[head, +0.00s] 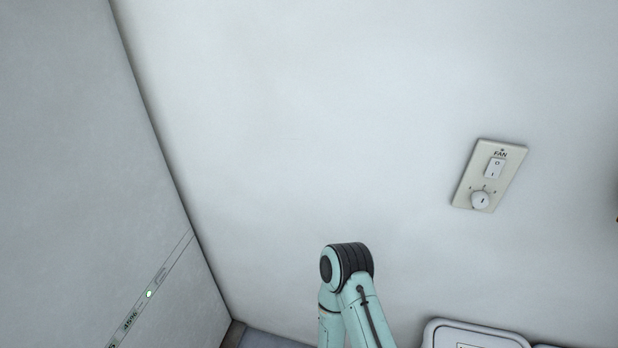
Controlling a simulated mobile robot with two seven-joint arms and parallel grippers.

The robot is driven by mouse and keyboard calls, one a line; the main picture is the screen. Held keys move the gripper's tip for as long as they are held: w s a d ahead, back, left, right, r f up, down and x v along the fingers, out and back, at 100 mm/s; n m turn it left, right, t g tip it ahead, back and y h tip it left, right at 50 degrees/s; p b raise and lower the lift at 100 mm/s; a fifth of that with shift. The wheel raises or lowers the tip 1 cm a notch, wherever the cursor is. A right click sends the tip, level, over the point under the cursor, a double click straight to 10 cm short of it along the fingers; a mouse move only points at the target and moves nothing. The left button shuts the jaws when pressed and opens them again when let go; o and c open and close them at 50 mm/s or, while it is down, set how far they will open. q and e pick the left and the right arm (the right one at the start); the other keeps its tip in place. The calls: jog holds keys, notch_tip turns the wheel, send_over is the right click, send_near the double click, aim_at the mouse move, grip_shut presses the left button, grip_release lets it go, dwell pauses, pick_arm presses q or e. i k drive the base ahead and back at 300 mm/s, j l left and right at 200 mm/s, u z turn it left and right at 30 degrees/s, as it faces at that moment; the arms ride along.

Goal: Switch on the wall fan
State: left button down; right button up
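A beige wall plate labelled FAN (464,187) is fixed to the white wall at the right of the head view. It carries a white rocker switch (495,168) marked O and I. Below the rocker is a round white knob (480,200) with marks around it. I cannot tell which side of the rocker is pressed in. The fan itself is not in view. A teal arm link of mine with a black joint shows at the bottom middle, apart from the plate. Neither gripper is in view.
A pale grey surface (80,130) with a strip and a small green light (149,294) stands at the left. A white, rounded-edge object (470,335) shows at the bottom right, below the plate. The wall (330,120) around the plate is bare.

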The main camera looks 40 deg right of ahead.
aim_at(493, 170)
jog(key=z, duration=2.55)
